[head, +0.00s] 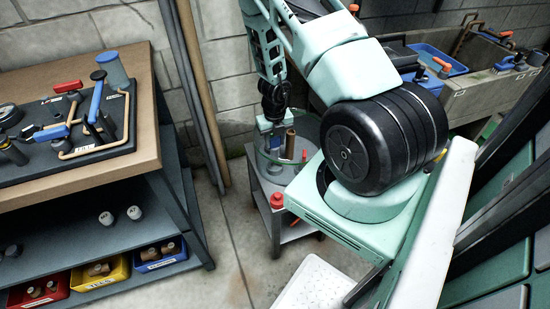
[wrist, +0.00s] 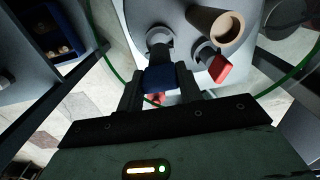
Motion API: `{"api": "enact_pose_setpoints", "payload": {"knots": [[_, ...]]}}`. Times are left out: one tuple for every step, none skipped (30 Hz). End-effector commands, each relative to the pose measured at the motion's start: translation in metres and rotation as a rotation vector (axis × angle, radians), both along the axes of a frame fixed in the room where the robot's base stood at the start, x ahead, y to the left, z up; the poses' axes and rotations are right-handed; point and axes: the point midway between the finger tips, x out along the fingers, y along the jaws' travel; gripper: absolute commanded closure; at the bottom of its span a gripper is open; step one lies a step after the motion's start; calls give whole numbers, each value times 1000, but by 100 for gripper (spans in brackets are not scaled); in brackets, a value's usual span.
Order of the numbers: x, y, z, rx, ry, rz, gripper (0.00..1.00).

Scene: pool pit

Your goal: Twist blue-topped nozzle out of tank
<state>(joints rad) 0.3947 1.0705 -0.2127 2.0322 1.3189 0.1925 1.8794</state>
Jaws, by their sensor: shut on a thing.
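My gripper (wrist: 160,90) is shut on the blue top of the nozzle (wrist: 160,78), with one dark finger on each side. A grey round fitting (wrist: 159,36) shows just beyond the blue top. In the head view my gripper (head: 272,118) reaches down to the green-rimmed round tank (head: 262,158) on a small grey stand, and a bit of blue (head: 265,126) shows at its fingers. Whether the nozzle is still seated in the tank is hidden.
A brown tube (head: 290,142) and a red-topped fitting (wrist: 219,68) stand close to the right of the nozzle. A red item (head: 277,200) sits on the stand's edge. A wooden-topped bench (head: 148,130) with fittings stands left; a sink (head: 480,100) stands at back right. Floor between is clear.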

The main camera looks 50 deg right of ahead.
Motion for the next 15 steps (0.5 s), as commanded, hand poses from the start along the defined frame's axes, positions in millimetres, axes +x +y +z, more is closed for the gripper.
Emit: {"api": "enact_pose_setpoints", "payload": {"knots": [[0,0,11,0,0,0,100],[0,0,14,0,0,0,100],[0,0,18,0,0,0,100],[0,0,20,0,0,0,100],[0,0,23,0,0,0,100],[0,0,27,0,0,0,100],[0,0,30,0,0,0,100],[0,0,33,0,0,0,100],[0,0,36,0,0,0,100],[0,0,39,0,0,0,100],[0,0,42,0,0,0,100],[0,0,46,0,0,0,100],[0,0,48,0,0,0,100],[0,0,51,0,0,0,100],[0,0,55,0,0,0,100]]}}
